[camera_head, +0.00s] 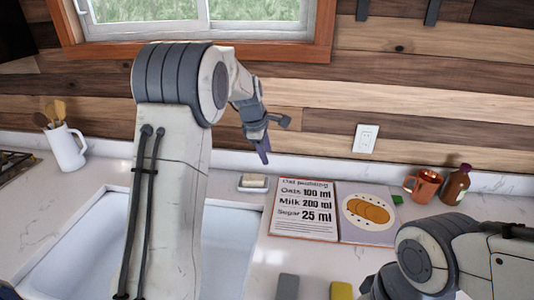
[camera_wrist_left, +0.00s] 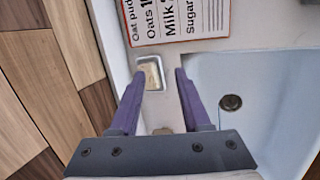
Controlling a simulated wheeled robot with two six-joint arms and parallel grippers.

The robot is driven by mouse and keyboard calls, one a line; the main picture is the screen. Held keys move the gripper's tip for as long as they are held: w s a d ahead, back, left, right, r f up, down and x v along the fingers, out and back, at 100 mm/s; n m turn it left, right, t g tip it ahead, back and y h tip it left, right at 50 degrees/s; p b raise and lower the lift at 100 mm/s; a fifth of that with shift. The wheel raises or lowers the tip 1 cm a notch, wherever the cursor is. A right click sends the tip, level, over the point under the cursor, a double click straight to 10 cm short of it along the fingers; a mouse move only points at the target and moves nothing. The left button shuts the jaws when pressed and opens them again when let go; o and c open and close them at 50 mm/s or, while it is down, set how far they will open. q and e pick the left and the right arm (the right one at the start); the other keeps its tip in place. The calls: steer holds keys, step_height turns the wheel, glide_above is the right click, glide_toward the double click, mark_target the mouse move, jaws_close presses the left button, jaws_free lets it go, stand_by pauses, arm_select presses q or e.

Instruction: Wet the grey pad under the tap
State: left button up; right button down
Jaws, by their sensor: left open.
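A grey pad (camera_head: 288,287) lies on the counter at the bottom edge of the head view, partly cut off. The white sink basin (camera_head: 232,240) is at the left, partly behind my left arm; in the left wrist view the basin (camera_wrist_left: 260,75) shows its drain. I cannot make out the tap in either view. My left gripper (camera_head: 264,150) is raised near the back wall, above and behind a soap dish (camera_head: 253,182). In the left wrist view its fingers (camera_wrist_left: 160,75) are apart and empty, with the dish (camera_wrist_left: 150,74) showing between them. My right gripper's fingers are out of view.
A yellow pad (camera_head: 341,291) lies right of the grey one. An open recipe book (camera_head: 307,210) lies behind them. A copper mug (camera_head: 425,186) and brown bottle (camera_head: 456,186) stand at the right; a white utensil jug (camera_head: 67,148) stands far left. Counter between book and pads is clear.

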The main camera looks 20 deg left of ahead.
arm_select(q)
steer(key=shift+s+d, duration=0.1)
steer(key=shift+d, duration=0.2)
